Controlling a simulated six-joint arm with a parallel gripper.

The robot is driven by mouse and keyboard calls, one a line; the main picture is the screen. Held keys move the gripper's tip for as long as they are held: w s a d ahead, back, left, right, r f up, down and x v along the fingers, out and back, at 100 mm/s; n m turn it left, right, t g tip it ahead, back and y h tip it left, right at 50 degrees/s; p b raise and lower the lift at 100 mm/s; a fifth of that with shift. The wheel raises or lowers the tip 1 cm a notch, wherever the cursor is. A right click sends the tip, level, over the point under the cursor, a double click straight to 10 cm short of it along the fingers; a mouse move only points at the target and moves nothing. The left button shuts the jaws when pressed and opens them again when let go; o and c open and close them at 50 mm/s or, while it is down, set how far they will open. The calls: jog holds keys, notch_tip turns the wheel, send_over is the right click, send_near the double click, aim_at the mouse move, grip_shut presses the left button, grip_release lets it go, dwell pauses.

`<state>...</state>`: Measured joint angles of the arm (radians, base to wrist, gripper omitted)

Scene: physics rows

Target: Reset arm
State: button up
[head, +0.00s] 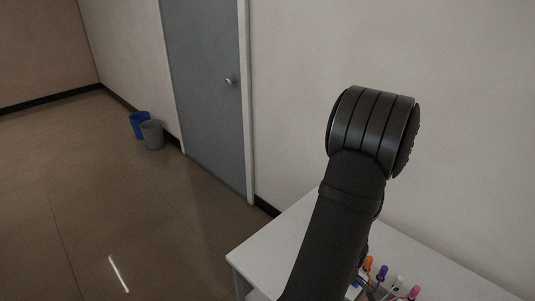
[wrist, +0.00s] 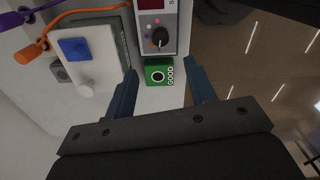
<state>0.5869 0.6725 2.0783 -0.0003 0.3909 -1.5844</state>
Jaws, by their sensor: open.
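My gripper (wrist: 162,74) shows in the wrist view with its two blue fingers spread apart and nothing held between them. A green block marked GOOD (wrist: 158,72) appears in the gap between the fingers, on the white table (wrist: 150,100); how far below the fingertips it lies I cannot tell. In the head view my dark arm rises in front of the white table (head: 275,243), and the gripper itself is not visible there.
A box with a black knob (wrist: 160,37) is beside the green block. Left of it are a blue square (wrist: 75,48) on a pale panel and an orange cable (wrist: 60,24). Several coloured-topped items (head: 383,271) stand behind my arm. A wall and grey door (head: 207,80) lie beyond.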

jog(key=shift+f, duration=2.05)
